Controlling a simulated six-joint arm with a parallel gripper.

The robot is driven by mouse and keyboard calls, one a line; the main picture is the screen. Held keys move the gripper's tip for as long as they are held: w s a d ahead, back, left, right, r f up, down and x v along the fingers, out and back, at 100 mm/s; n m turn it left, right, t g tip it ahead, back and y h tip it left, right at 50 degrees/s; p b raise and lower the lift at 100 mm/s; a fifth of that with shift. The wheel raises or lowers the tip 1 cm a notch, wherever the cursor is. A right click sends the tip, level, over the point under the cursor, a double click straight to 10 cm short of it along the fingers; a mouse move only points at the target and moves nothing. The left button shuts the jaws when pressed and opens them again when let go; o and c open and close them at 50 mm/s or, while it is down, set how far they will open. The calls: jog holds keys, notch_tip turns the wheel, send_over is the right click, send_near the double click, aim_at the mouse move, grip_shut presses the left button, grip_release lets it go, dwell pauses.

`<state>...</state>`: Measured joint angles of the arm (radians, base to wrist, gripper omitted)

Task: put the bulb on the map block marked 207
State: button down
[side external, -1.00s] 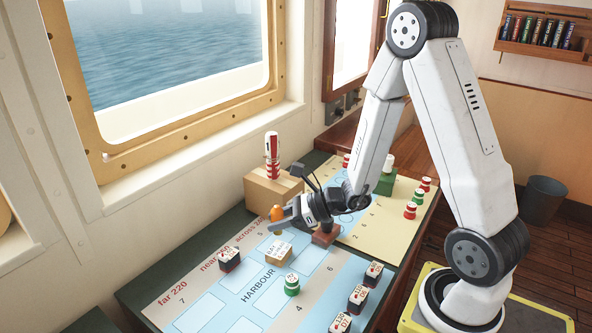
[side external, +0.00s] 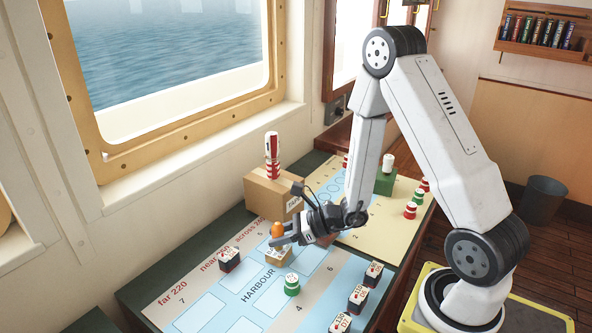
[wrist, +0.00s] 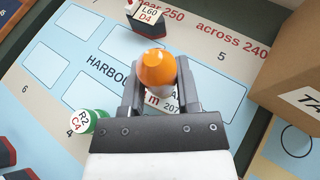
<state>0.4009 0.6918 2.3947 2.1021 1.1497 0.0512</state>
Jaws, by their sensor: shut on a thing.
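The orange bulb (side external: 277,230) is upright in my gripper (side external: 283,240); its pale lower end shows between the fingers in the wrist view (wrist: 157,70). My gripper is shut on the bulb, one finger on each side. The tan map block marked 207 (side external: 278,257) stands on the harbour chart, just below the bulb and fingers.
A cardboard box (side external: 265,193) with a red-and-white striped piece (side external: 272,158) on it stands close behind my gripper. A green-and-white piece (side external: 292,285) and a dark block (side external: 229,259) stand nearby on the chart. More dark blocks line the right edge.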

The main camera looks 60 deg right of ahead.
jog(key=shift+f, duration=0.3)
jog(key=shift+c, duration=1.6)
grip_release()
jog(key=shift+r, duration=0.25)
jog(key=v, duration=1.2)
jog(key=shift+f, duration=0.15)
jog(key=shift+d, duration=0.1)
